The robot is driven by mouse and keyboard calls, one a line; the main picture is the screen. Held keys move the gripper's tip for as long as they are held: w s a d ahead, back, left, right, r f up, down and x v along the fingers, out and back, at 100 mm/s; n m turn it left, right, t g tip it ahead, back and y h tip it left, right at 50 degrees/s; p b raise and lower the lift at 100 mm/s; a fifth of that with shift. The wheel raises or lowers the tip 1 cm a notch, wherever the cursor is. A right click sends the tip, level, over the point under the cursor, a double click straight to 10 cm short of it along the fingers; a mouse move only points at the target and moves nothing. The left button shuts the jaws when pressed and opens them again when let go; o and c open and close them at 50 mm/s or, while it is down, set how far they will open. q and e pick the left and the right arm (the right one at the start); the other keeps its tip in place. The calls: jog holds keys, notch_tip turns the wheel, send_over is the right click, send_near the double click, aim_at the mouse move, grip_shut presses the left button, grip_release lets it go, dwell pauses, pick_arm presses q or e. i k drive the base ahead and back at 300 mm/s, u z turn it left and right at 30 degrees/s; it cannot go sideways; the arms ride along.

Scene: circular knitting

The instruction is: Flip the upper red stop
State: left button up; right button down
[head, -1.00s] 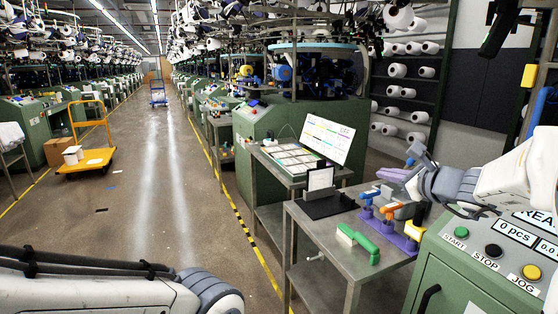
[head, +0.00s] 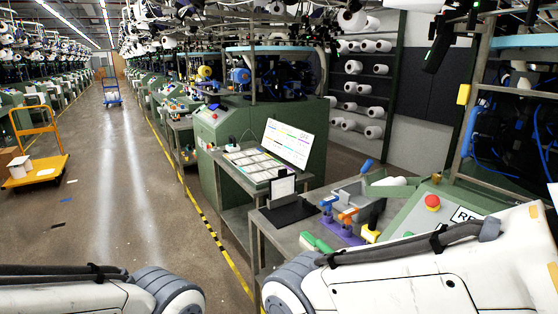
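A red mushroom-shaped stop (head: 432,201) sits on the green control panel (head: 407,218) at the right in the head view, close behind my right arm. I cannot tell whether it is an upper one of several. My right arm crosses the lower right of the view and hides most of the panel's lower part. Its gripper is out of view. My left arm shows only at the bottom left edge, and its gripper is out of view too.
A grey worktable (head: 290,240) left of the panel carries tools with blue and orange handles (head: 348,214), a green-handled tool (head: 316,243) and a black stand (head: 287,214). Knitting machines line the aisle.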

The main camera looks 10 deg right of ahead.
aim_at(432, 201)
jog(key=z, duration=1.2)
jog(key=k, duration=0.6)
jog(key=u, duration=0.5)
jog(key=i, duration=1.7)
jog(key=z, duration=0.4)
